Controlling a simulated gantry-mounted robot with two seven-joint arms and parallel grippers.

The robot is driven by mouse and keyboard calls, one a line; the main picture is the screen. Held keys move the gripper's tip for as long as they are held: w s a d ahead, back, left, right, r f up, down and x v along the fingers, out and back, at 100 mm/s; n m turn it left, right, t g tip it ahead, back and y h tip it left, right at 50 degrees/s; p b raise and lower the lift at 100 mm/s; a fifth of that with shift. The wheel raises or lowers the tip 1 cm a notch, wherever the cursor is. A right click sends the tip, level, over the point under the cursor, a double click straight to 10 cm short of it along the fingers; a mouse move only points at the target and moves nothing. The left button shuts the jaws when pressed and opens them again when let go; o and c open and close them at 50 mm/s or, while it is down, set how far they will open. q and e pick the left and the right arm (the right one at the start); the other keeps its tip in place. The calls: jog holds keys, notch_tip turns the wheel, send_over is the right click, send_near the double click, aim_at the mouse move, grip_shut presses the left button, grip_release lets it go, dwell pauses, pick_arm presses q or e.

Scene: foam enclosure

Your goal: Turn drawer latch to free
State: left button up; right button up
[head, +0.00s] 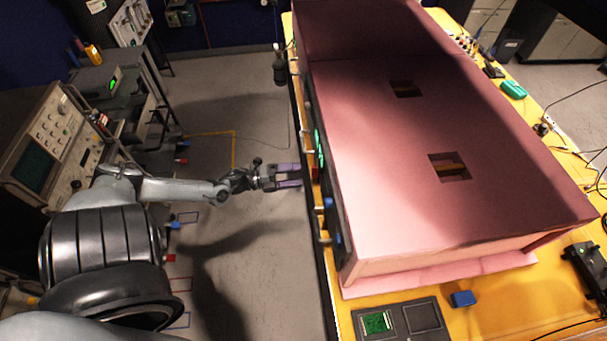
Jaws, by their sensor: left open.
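My left gripper (288,176) reaches in from the left, with its fingers pointing right at the near long side of the pink foam enclosure (400,205). It is open, with a gap between its two fingers, and I see nothing between them. The fingertips are close to the table's left edge; I cannot tell whether they touch anything. Small fittings line the enclosure's left side, among them a green one (319,143) and a blue one (329,203). Which of them is the drawer latch is too small to tell. My right gripper is not in view.
The enclosure stands on a yellow table (470,312) and has two square openings in its top. A dark tray with a green board (376,322) and a blue block (463,299) lie in front. An oscilloscope (45,150) stands at left. The floor between is mostly clear.

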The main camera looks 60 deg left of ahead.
pick_arm(q)
jog(key=v, duration=0.6)
jog(key=shift+s, duration=0.1)
dwell(0.4)
